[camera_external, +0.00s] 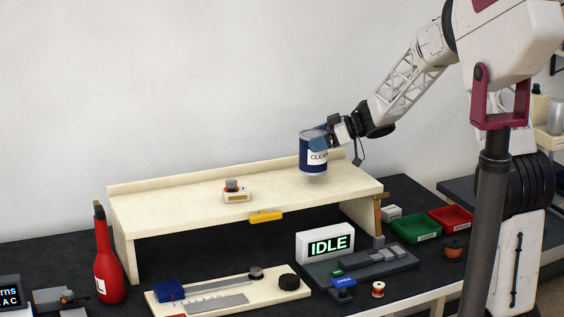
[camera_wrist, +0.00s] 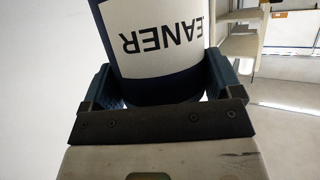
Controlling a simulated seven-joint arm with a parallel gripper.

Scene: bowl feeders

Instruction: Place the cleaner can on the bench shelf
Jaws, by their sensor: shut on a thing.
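The cleaner can (camera_external: 313,160) is dark blue with a white label, and is upright at the right part of the bench shelf. My gripper (camera_external: 322,138) is shut on the can near its top. In the wrist view the can (camera_wrist: 155,50) fills the space between the two blue fingers (camera_wrist: 160,85), with its label reading upside down. The bench shelf (camera_external: 180,202) is a long cream board on side supports. The can's base is over the shelf top near its back right; I cannot tell whether it touches or hovers just above.
A small device with a dark knob (camera_external: 236,193) stands on the shelf's middle. A yellow piece (camera_external: 265,217) is at its front edge. A red bottle (camera_external: 108,262) stands left, an IDLE sign (camera_external: 325,244) in front, and green (camera_external: 415,229) and red bins (camera_external: 451,217) at right. The shelf's left part is clear.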

